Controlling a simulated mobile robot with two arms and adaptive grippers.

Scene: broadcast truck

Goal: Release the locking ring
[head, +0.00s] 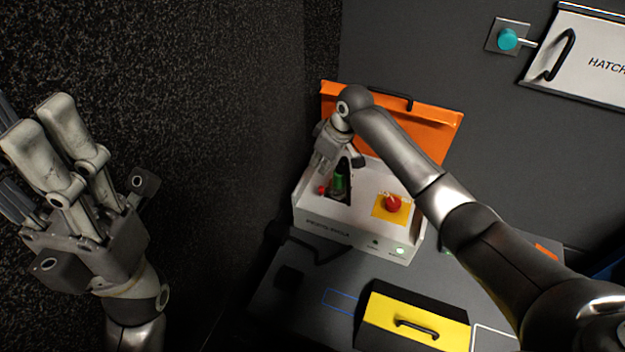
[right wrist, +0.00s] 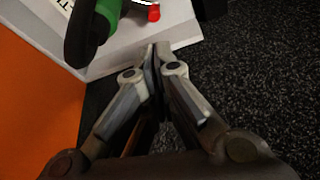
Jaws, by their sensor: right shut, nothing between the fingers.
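A black ring-like part with a green piece shows at the top left of the right wrist view (right wrist: 88,30). In the head view the green piece (head: 339,182) sits in a dark opening in the top of a white box (head: 325,222); the locking ring is hard to make out there. My right gripper (head: 318,172) is over the box's left side, beside the green part. Its fingertips (right wrist: 155,50) meet, with nothing between them, and look apart from the black ring.
The box has a raised orange lid (head: 430,127), a red button on a yellow plate (head: 392,204) and a small red knob (head: 322,190). A yellow drawer front with black handle (head: 445,325) is below. A hatch panel (head: 590,55) and teal knob (head: 508,39) are upper right.

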